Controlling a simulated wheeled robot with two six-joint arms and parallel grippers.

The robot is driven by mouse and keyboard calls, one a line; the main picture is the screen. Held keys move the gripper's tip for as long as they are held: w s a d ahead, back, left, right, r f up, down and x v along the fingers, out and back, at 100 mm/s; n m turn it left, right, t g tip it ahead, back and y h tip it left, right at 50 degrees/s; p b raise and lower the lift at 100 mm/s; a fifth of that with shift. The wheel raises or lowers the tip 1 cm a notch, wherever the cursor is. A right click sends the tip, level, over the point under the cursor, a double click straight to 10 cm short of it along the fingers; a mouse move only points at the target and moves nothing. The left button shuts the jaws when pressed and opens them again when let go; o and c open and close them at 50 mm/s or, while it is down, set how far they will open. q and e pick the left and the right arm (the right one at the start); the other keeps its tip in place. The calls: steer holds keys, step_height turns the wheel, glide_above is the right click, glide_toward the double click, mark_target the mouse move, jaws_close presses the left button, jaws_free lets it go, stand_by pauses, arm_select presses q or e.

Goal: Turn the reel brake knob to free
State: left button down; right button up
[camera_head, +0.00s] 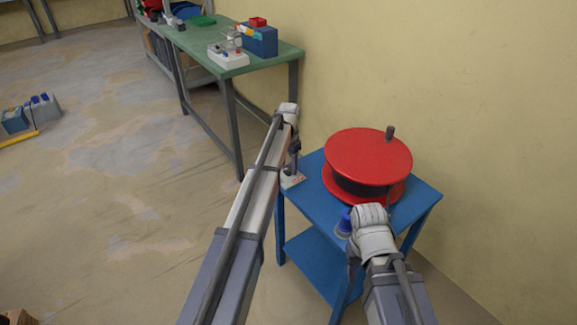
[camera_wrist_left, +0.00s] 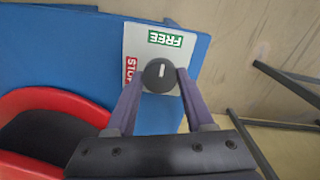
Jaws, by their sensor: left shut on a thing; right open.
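The reel brake knob (camera_wrist_left: 160,75) is black and round with a white pointer line, seen in the left wrist view. It sits on a white plate (camera_wrist_left: 140,40) with a green FREE label (camera_wrist_left: 165,38) and a red STOP label (camera_wrist_left: 131,70). The pointer line points towards FREE. My left gripper (camera_wrist_left: 161,78) is shut on the knob, one finger on each side. In the head view my left gripper (camera_head: 294,160) is over the plate (camera_head: 292,180) at the stand's left corner. My right gripper (camera_head: 380,208) is by the stand's front edge; its fingers are mostly hidden.
A red reel (camera_head: 367,155) with an upright peg (camera_head: 390,132) stands on the blue stand (camera_head: 315,202). A blue round thing (camera_head: 344,222) is beside my right gripper. A green table (camera_head: 262,62) stands behind, against the wall. The floor at left is mostly clear.

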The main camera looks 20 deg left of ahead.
mark_target(289, 167)
stand_by(0.5)
arm_select(q)
steer(key=shift+c, duration=1.4)
jaws_free()
step_height(289, 167, up, 8)
steer(key=p, duration=0.8)
steer(key=shift+f, duration=0.1)
steer(key=s+d+r+p, duration=0.2)
steer(key=s+d, duration=0.4)
steer(key=s, duration=0.6)
steer(key=s+d+r+p, duration=0.3)
steer(key=s+d, duration=0.2)
steer(key=s, duration=0.7)
steer(key=s+d+r+y+p, duration=0.1)
steer(key=s+d+r+p, duration=0.2)
steer(key=s+d, duration=0.3)
steer(key=s, duration=0.5)
steer(key=shift+s+d+r+n, duration=0.15)
steer(key=shift+s+d+n, duration=0.2)
steer(key=shift+s+n, duration=0.05)
